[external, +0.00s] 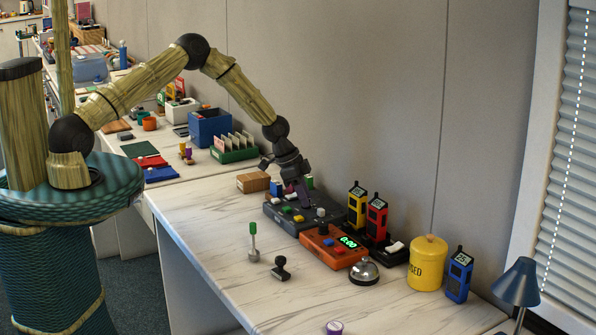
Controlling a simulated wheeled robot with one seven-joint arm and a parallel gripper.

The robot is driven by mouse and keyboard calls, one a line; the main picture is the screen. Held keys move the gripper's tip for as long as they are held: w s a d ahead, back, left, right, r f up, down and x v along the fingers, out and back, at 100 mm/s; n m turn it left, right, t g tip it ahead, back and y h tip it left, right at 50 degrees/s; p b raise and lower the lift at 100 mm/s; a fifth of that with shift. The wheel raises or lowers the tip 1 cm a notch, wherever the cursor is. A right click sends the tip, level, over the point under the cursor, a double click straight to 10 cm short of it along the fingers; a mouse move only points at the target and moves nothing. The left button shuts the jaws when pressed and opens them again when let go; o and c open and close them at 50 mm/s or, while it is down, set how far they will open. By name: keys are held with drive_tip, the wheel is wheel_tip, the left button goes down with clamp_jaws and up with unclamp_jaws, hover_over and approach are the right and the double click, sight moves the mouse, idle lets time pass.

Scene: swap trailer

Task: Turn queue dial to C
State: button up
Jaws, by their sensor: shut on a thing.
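A dark grey console (283,221) with small coloured buttons lies near the wall on the white marbled counter. My gripper (304,199) points down at the right part of this console. Its jaws are shut on what appears to be the queue dial, which the fingers hide. The dial's letter marks and pointer are too small and covered to read. A grey knob (321,212) shows just right of the fingers.
An orange timer box (328,252) reading 0:00 stands close in front. The counter's front left is clear.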

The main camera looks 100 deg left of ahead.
drive_tip(key=o, duration=1)
drive_tip(key=b+v, duration=0.1)
drive_tip(key=v, duration=1.6)
drive_tip(key=shift+r, duration=0.2)
